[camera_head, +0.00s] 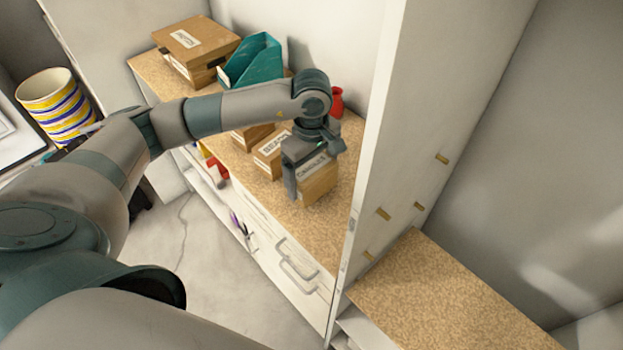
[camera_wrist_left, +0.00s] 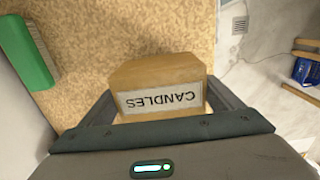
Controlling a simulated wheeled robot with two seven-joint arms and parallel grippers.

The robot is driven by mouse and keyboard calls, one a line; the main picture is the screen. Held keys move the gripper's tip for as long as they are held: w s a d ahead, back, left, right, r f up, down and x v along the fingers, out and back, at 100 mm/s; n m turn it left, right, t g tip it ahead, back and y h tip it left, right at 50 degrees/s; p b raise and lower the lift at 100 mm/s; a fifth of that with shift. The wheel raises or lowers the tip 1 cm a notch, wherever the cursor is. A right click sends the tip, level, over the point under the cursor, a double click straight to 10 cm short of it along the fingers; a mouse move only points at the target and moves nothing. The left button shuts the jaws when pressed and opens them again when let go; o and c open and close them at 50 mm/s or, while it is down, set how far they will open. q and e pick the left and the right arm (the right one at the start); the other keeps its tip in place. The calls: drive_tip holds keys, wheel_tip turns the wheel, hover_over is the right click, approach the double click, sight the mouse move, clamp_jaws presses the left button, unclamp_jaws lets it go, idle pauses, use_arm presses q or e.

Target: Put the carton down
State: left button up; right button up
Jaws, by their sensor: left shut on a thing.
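The carton (camera_head: 318,185) is a small brown box with a white label reading CANDLES. My left gripper (camera_head: 305,170) is shut on it, with one finger visible at its near left side. In the left wrist view the carton (camera_wrist_left: 160,86) sits between the two fingers, its label upside down. The cork-coloured shelf top (camera_head: 323,222) lies beneath it. I cannot tell whether the carton's underside touches the shelf top. My right gripper is not in view.
Other labelled cartons (camera_head: 270,152) stand just left of the held one. A teal file holder (camera_head: 252,62), a larger box (camera_head: 195,45) and a red object (camera_head: 337,101) stand farther back. A tall white panel (camera_head: 400,130) rises at right.

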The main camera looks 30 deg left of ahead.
use_arm(q)
wheel_tip(320, 180, down, 2)
drive_tip(key=shift+f+p, duration=0.1)
drive_tip(key=shift+p, duration=0.25)
drive_tip(key=shift+f, duration=0.1)
drive_tip(key=o, duration=1.5)
drive_tip(key=shift+c, duration=0.2)
